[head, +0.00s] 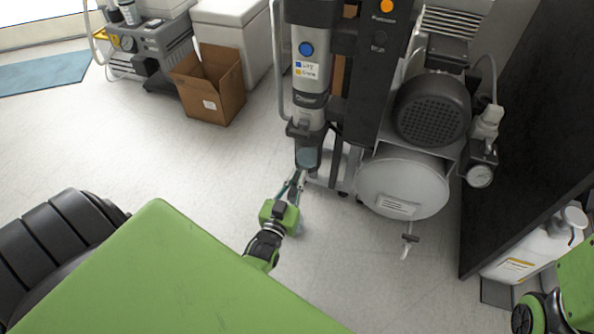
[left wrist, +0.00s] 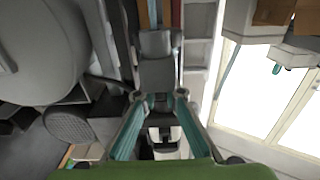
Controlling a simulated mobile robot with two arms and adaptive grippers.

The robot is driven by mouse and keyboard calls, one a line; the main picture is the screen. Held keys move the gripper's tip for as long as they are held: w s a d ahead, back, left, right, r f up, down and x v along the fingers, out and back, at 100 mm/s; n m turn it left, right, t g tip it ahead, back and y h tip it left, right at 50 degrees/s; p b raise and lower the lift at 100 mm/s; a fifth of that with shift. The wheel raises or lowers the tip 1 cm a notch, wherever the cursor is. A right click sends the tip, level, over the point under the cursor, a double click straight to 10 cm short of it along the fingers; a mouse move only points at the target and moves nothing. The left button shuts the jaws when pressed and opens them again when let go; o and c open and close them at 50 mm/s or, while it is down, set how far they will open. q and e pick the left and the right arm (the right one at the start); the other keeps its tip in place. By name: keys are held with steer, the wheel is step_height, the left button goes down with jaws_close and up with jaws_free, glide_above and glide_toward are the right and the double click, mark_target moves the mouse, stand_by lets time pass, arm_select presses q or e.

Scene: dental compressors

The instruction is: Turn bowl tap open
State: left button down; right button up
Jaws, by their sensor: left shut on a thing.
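The compressor's upright filter unit stands at the top centre of the head view, with a grey bowl (head: 310,112) and a dark lower end (head: 307,157) beneath it. My left gripper (head: 296,179) reaches up from below to this lower end. In the left wrist view, its two teal fingers (left wrist: 160,97) are closed from both sides on a small dark piece under a grey block (left wrist: 157,62). This piece appears to be the bowl tap (left wrist: 160,103). Its turn angle cannot be told.
A silver tank (head: 403,185) with a pressure gauge (head: 480,176) stands right of the filter. A dark panel (head: 530,130) and a white jug (head: 530,248) are at the right. An open cardboard box (head: 210,88) is at the upper left. The floor between is clear.

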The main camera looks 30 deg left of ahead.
mark_target(294, 184)
arm_select(q)
steer(key=shift+a, duration=0.1)
steer(key=c, duration=2.1)
jaws_free()
steer(key=shift+c, duration=0.2)
steer(key=v, duration=0.7)
steer(key=shift+s, duration=0.3)
